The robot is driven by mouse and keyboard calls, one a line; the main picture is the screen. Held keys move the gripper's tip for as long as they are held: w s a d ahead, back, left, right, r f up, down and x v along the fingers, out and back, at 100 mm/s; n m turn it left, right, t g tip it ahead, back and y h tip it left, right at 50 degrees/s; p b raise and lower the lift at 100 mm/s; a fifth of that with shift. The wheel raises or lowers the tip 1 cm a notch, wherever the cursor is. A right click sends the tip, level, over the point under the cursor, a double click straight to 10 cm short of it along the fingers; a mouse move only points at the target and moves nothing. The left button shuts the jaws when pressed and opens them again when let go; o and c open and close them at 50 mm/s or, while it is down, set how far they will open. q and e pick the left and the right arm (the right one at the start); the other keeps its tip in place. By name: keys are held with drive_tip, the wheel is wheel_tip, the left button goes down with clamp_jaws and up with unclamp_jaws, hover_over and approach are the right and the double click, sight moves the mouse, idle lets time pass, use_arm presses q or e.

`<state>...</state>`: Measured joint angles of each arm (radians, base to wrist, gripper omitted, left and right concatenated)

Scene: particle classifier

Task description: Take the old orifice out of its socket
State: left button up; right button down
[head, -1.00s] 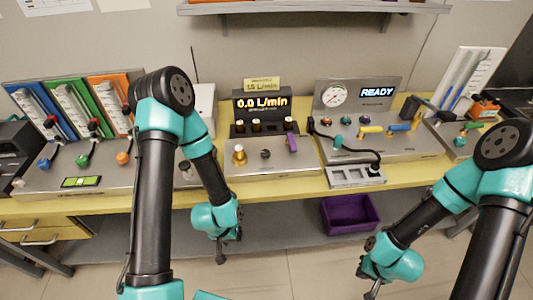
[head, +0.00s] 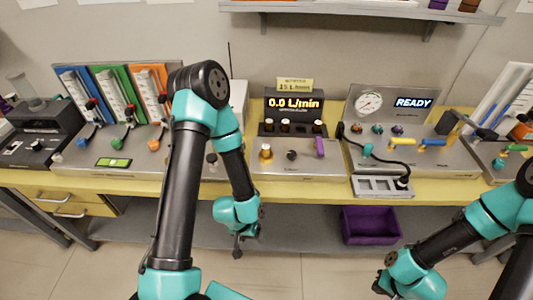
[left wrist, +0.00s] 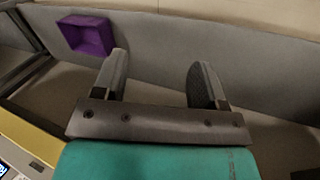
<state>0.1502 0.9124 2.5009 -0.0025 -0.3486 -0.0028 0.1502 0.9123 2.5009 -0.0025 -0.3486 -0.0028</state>
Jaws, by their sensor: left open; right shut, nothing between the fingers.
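The middle panel (head: 300,172) carries a brass fitting (head: 265,151), a dark round knob or socket (head: 292,155) and a purple upright lever (head: 320,147). Several small brass-topped parts (head: 284,126) stand in a row under its "0.0 L/min" display. I cannot tell which part is the old orifice. My left gripper (head: 238,247) hangs below the bench's front edge, left of the purple bin. In the left wrist view it (left wrist: 158,78) is open with nothing between the fingers. My right gripper (head: 382,288) is low at the bottom right, shut and apart from everything.
A yellow bench (head: 235,190) holds flow meters on the left panel (head: 130,150) and a "READY" gauge panel (head: 430,158) on the right. A grey slotted tray (head: 378,187) sits at the front edge. A purple bin (head: 371,226) stands on the lower shelf.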

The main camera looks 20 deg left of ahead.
use_arm(q)
drive_tip(key=shift+c, duration=0.3)
wheel_tip(320, 180, up, 39)
drive_tip(key=n+y, duration=0.4)
drive_tip(key=n, duration=1)
hover_over(266, 146)
drive_tip(key=shift+w+f+g, duration=0.1)
drive_tip(key=shift+f+g, duration=0.05)
drive_tip(key=shift+g, duration=0.25)
drive_tip(key=shift+f, duration=0.1)
wheel_tip(266, 146, down, 12)
drive_tip(key=shift+f, duration=0.1)
